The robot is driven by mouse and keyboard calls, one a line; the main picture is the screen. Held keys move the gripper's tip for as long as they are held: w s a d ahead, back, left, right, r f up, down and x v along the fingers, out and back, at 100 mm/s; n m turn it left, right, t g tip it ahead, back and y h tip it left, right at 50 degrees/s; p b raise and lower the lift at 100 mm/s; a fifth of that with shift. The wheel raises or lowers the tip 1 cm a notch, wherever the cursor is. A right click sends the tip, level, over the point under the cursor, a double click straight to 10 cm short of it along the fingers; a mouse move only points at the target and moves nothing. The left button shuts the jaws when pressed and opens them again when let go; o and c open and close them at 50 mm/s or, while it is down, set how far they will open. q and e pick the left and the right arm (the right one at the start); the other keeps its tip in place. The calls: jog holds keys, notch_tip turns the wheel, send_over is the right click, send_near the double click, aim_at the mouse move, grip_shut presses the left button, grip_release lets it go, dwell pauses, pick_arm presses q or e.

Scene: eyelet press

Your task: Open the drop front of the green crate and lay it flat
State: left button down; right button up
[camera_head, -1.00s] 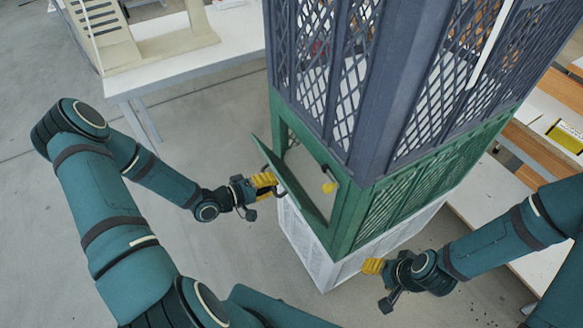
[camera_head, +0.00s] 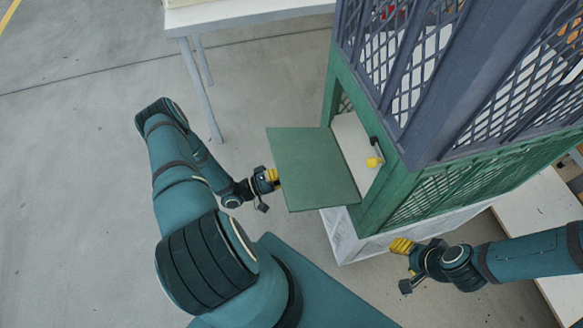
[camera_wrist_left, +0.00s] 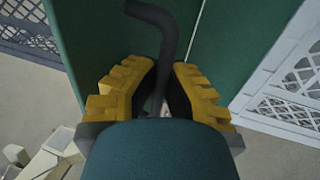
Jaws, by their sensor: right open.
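The green crate (camera_head: 397,194) stands on a pale grey crate, under a dark grey one. Its drop front (camera_head: 312,168) is swung out from the opening, close to level; its exact angle is hard to tell. My left gripper (camera_head: 271,176) is at the panel's far left edge, partly hidden by it. In the left wrist view, the yellow fingers (camera_wrist_left: 162,70) stand on either side of a dark bent bar (camera_wrist_left: 168,38) against green panelling; whether they grip it is unclear. My right gripper (camera_head: 402,246) is open and empty, near the stack's lower front corner.
A dark catch with a yellow knob (camera_head: 374,162) sits beside the opening. The dark grey crate (camera_head: 440,110) rises above. A white table (camera_head: 240,17) stands behind on the left, and a pale bench (camera_head: 545,210) at right.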

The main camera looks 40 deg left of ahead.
pick_arm(q)
jog(key=shift+s+a+f, duration=0.15)
jog(key=shift+a+f, duration=0.05)
jog(key=shift+f, duration=0.4)
jog(key=c, duration=1)
grip_release()
jog(key=v, duration=1.2)
jog(key=shift+f, duration=0.2)
